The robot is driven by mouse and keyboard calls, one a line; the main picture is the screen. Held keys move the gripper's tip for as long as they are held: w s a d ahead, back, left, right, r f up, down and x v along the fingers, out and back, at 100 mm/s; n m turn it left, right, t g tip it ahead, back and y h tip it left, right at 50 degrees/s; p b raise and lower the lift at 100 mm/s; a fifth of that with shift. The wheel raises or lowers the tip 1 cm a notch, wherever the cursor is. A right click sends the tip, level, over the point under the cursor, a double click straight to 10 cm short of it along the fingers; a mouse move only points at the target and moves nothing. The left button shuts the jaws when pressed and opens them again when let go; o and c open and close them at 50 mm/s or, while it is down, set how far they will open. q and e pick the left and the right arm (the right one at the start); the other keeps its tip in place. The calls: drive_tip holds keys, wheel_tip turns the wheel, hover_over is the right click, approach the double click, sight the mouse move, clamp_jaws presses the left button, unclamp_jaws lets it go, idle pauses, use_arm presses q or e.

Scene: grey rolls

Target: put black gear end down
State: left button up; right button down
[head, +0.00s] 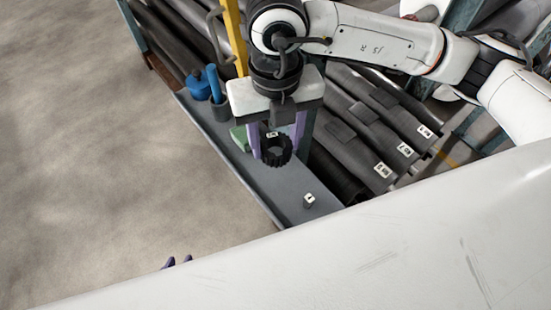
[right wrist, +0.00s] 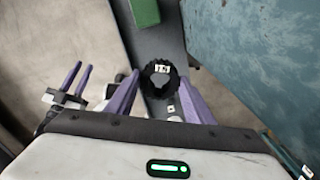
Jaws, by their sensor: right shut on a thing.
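The black gear (head: 278,150) is a toothed ring with a small white label, over the narrow grey shelf (head: 262,182). My right gripper (head: 277,148) points down and is shut on the gear, with a purple finger on each side. In the right wrist view the gear (right wrist: 160,80) sits between the purple fingertips (right wrist: 160,90). I cannot tell whether the gear touches the shelf. Only the purple fingertips of my left gripper (head: 177,262) show low in the head view. In the right wrist view the left gripper (right wrist: 72,82) shows two separated fingers with nothing between them.
A small white-labelled piece (head: 309,200) stands near the shelf's front end. A green block (head: 240,138), a blue object (head: 199,84) and a dark cup with a blue handle (head: 219,105) are further back. Several grey rolls (head: 365,140) with labels lie on the right. Bare floor lies left.

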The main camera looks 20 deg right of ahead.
wheel_tip(320, 180, down, 8)
drive_tip(key=shift+f, duration=0.1)
drive_tip(key=c, duration=0.9)
unclamp_jaws()
wheel_tip(320, 180, up, 12)
drive_tip(key=shift+b, duration=0.4)
